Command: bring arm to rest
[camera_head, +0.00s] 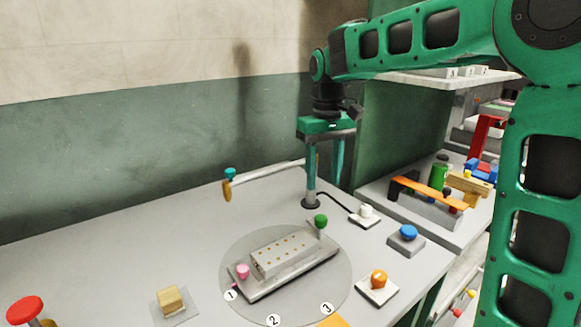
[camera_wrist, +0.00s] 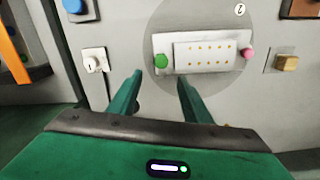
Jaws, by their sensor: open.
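My gripper (camera_head: 325,165) hangs from my green arm above the back right part of the grey table (camera_head: 120,245), fingers pointing down. Its two fingers are apart with nothing between them. In the wrist view my gripper (camera_wrist: 158,85) shows both green fingers spread over the table, empty. The head view shows a small grey post close to the fingers; I cannot tell whether they touch it.
A grey block with small holes (camera_head: 283,257) sits on a round plate (camera_head: 318,294) with pink and green knobs. A wooden block (camera_head: 171,299) lies left. A green panel (camera_head: 400,130) rises behind my gripper.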

